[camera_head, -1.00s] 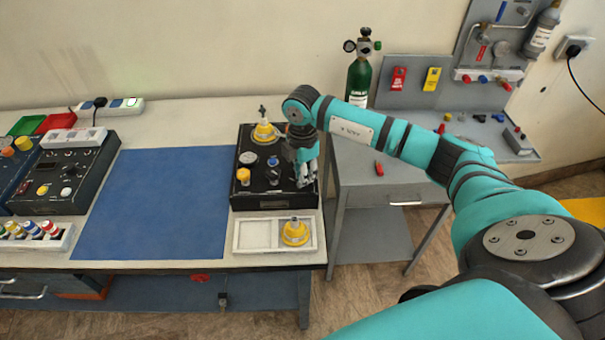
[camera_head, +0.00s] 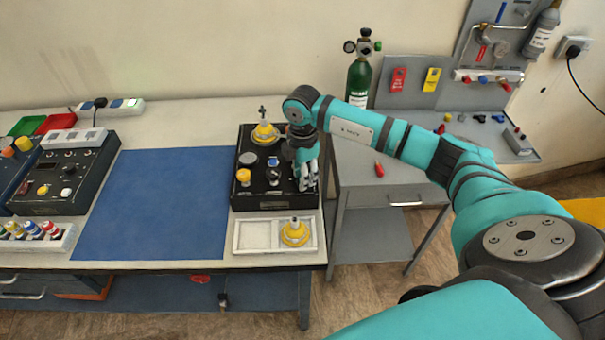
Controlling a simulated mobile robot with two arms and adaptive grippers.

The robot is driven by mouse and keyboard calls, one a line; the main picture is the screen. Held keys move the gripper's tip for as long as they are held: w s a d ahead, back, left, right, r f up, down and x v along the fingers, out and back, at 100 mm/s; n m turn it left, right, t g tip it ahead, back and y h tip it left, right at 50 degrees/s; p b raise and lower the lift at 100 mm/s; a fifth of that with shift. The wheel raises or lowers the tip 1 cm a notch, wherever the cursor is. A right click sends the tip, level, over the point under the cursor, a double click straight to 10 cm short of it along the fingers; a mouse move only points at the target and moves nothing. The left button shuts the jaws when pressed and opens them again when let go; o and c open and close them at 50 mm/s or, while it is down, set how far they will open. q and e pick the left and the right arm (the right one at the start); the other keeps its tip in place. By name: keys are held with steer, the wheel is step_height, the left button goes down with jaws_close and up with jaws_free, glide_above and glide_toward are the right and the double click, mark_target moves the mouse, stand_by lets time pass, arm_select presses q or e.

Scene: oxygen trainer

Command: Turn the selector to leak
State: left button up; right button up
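The black trainer box (camera_head: 250,199) stands at the right end of the bench. A yellow fitting (camera_head: 265,132) sits at its back, and a yellow knob (camera_head: 243,176) sits at its left front. Several small dark and light knobs (camera_head: 272,177) are on its top. My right gripper (camera_head: 307,184) points down over the right side of the box, at or just above its top face. It hides that part of the panel, so I cannot see the selector's marks or whether the fingers hold a knob. My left gripper is not in view.
A white tray (camera_head: 259,251) with a yellow fitting (camera_head: 295,233) lies in front of the box. A blue mat (camera_head: 160,200) covers the bench to the left. A green cylinder (camera_head: 358,82) and a grey side table (camera_head: 385,185) are to the right.

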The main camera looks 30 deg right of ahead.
step_height(320, 180, up, 12)
stand_by(0.5)
stand_by(0.4)
